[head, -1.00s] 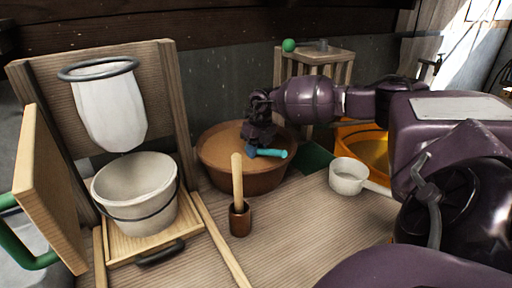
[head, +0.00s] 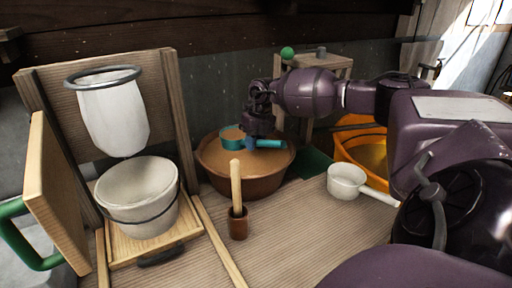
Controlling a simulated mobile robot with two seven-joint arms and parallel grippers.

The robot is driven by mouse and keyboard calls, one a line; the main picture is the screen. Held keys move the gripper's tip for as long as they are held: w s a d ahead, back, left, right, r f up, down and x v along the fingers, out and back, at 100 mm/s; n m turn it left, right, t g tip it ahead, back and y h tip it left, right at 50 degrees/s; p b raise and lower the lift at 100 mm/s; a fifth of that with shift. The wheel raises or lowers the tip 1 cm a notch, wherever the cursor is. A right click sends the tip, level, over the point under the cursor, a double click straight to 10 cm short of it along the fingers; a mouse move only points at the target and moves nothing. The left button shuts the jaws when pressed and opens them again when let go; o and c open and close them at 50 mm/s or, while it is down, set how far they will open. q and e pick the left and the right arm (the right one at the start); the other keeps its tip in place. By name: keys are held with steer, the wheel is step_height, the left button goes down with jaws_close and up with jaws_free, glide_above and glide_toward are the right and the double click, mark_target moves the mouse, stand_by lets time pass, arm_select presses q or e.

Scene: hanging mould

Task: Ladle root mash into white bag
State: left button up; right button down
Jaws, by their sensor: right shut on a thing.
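My right gripper (head: 255,134) is shut on the teal handle of a ladle (head: 231,143) over the brown bowl (head: 240,186). The ladle's cup shows to the left of the gripper, with brown matter inside, at or just above the mash. The bowl holds smooth brown root mash (head: 265,160). The white bag (head: 115,118) hangs open from a grey ring (head: 102,76) on a wooden frame at the left. My left gripper is not in view.
A pale bucket (head: 140,200) stands below the bag. A wooden-handled tool in a brown holder (head: 238,222) stands in front of the bowl. A white dipper (head: 346,181) and an orange tub (head: 362,150) are at the right. A stool (head: 338,66) holds a green ball (head: 287,53).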

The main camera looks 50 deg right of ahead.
steer(key=shift+r+p, duration=0.85)
steer(key=shift+r, duration=2.05)
steer(key=shift+r+p, duration=0.35)
steer(key=shift+r, duration=0.75)
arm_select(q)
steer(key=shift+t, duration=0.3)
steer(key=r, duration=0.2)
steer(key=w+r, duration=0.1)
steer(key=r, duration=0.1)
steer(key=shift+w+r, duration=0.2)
arm_select(e)
steer(key=shift+r, duration=0.2)
